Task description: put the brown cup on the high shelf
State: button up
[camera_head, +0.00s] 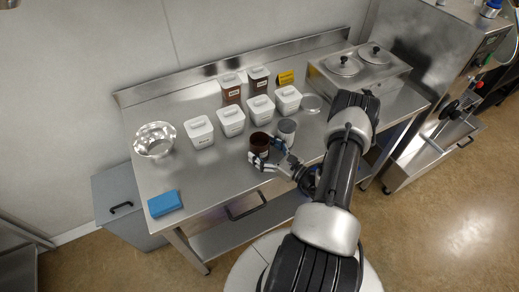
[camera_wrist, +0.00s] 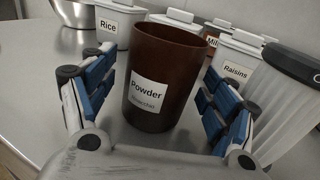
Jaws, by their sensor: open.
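The brown cup (camera_head: 259,140) stands upright on the steel table near its front edge. In the wrist view the brown cup (camera_wrist: 165,75) carries a white label reading "Powder" and stands between my fingers. My gripper (camera_head: 268,154) is open around the cup, with one blue-padded finger on each side; in the wrist view my gripper (camera_wrist: 155,100) shows a gap to the cup on both sides. A high shelf is not visible in either view.
A grey cup (camera_head: 287,130) stands close to the right of the brown cup. Several white lidded containers (camera_head: 231,121) stand behind. A metal bowl (camera_head: 155,140) and a blue sponge (camera_head: 164,203) are at left. A steel two-lid warmer (camera_head: 352,68) is at the back right.

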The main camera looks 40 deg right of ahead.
jog(key=shift+w+a, duration=0.1)
jog(key=shift+w, duration=0.6)
jog(key=shift+c, duration=0.5)
jog(key=c, duration=1.2)
jog(key=shift+r, duration=0.1)
